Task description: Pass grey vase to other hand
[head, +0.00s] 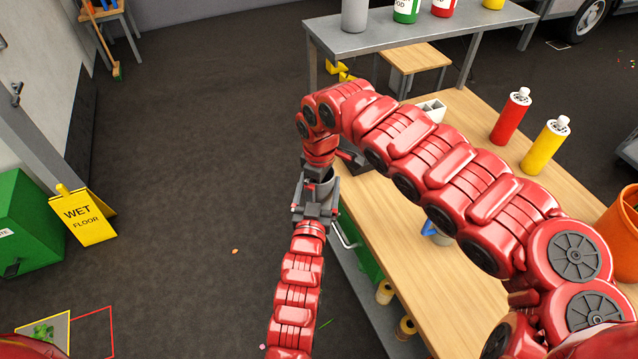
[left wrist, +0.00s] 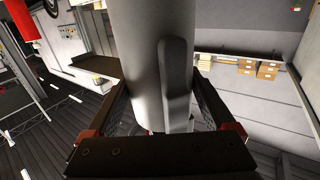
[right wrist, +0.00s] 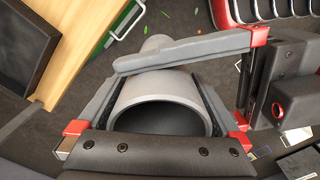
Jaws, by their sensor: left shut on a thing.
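The grey vase (head: 326,188) is held off the table, past its left edge, between my two grippers. My left gripper (head: 314,206) is shut on it from below; in the left wrist view the vase (left wrist: 140,60) fills the space between its fingers. My right gripper (head: 338,163) is at the vase from above. In the right wrist view its fingers (right wrist: 160,105) stand on both sides of the vase's open mouth (right wrist: 165,88); I cannot tell whether they press on it. A grey finger of my left gripper crosses the vase there.
The wooden table (head: 400,270) lies to the right, partly hidden by my right arm. A red bottle (head: 510,117) and a yellow bottle (head: 545,147) stand on it. A grey shelf (head: 420,30) holds several containers. A yellow wet-floor sign (head: 82,218) stands left.

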